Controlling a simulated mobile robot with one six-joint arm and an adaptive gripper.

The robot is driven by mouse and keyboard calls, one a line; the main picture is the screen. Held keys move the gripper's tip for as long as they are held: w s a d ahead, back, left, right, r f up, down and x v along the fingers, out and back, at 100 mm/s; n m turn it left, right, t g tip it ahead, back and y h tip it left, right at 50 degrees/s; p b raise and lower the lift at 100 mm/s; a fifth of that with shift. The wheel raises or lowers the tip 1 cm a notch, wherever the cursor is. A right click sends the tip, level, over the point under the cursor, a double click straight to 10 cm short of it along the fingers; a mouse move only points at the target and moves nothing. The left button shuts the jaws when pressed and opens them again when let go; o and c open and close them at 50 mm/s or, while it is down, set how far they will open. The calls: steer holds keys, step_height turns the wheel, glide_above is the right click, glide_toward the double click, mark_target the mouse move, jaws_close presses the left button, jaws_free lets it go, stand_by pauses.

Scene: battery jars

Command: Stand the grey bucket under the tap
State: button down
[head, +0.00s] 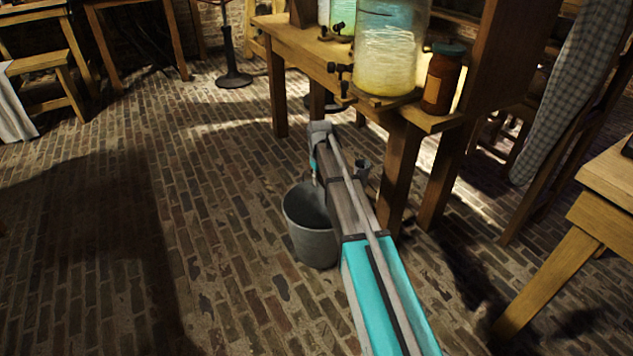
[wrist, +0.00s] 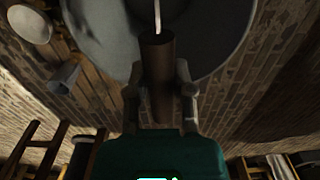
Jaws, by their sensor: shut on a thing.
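The grey bucket (head: 312,243) is upright beside the wooden stand, to the left of its front leg. I cannot tell whether its base touches the brick floor. My gripper (head: 314,181) is above the bucket's mouth. In the wrist view my gripper (wrist: 160,80) is shut on the bucket's brown handle grip (wrist: 158,60), with the bucket (wrist: 225,30) beyond it. A dark tap (head: 341,69) sticks out to the left from the large yellowish glass jar (head: 388,50) on the stand. The bucket is lower than this tap and nearer the camera.
The wooden stand (head: 400,150) also carries a brown jar (head: 442,80) and a second glass jar (head: 343,15) with its own tap. A small grey cup (head: 362,169) is beside my arm, near the stand's legs. A table (head: 612,180) is at right. The brick floor at left is clear.

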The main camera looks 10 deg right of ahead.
steer(key=shift+f+b, duration=0.6)
steer(key=shift+f, duration=0.3)
steer(key=shift+c, duration=2.4)
jaws_free()
steer(key=shift+r, duration=0.2)
step_height(320, 180, up, 7)
steer(key=p, duration=0.7)
steer(key=shift+r, duration=0.1)
steer(key=shift+s, duration=0.15)
steer(key=s+a+m, duration=0.1)
steer(key=s+m, duration=0.2)
steer(key=s, duration=2.5)
steer(key=shift+m, duration=0.3)
